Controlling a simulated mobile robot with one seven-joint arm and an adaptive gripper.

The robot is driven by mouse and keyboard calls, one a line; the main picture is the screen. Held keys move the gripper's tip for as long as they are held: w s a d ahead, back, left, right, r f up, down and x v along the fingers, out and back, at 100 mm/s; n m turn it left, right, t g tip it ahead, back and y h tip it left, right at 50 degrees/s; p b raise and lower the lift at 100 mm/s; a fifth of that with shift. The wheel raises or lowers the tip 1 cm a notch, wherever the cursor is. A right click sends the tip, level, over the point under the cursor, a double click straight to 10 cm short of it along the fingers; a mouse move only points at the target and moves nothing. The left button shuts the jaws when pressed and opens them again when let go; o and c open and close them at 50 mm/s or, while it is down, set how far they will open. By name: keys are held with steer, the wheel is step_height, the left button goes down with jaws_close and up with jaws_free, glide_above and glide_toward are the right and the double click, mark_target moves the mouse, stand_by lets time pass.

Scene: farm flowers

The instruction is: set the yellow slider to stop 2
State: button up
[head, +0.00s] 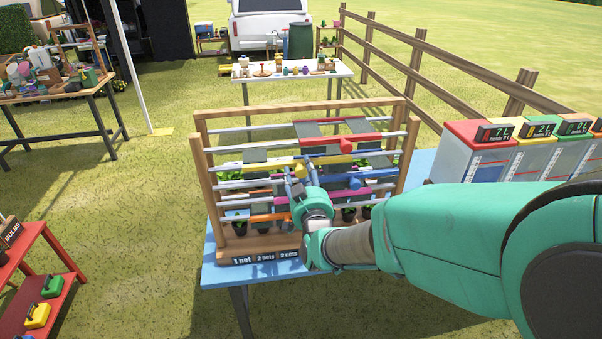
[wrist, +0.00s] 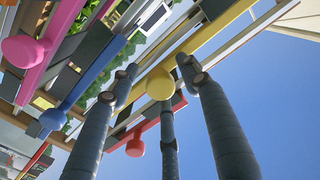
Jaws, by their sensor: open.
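The yellow slider (head: 258,169) is a bar with a round knob on a rail of the wooden frame (head: 200,178). In the wrist view its yellow knob (wrist: 160,84) appears between the fingertips of my gripper (wrist: 160,82). The fingers are spread open, with dark fingers on both sides of the knob; contact cannot be made out. In the head view my gripper (head: 296,177) is at the front of the frame, its wrist hiding part of the lower rails. I cannot read the slider's stop marks.
Red (head: 346,146), blue (head: 355,183) and orange (head: 268,217) sliders sit on neighbouring rails; a pink bar (wrist: 50,45) is close by in the wrist view. Small potted plants (head: 238,224) stand inside the frame. Coloured boxes with displays (head: 495,133) are to the right.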

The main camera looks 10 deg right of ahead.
steer(key=s, duration=1.2)
stand_by(0.3)
steer(key=shift+r, duration=0.15)
stand_by(0.4)
steer(key=s+d+r+g, duration=0.1)
steer(key=s+g, duration=0.3)
steer(key=s, duration=0.4)
steer(key=s+d+r+g, duration=0.2)
steer(key=s+d+g, duration=0.2)
steer(key=s, duration=0.5)
steer(key=s+d+r+g, duration=0.1)
steer(key=s+d+g, duration=0.2)
steer(key=s, duration=0.5)
steer(key=shift+s+d+r+g, duration=0.25)
steer(key=shift+s+r+g, duration=0.15)
steer(key=shift+g, duration=0.3)
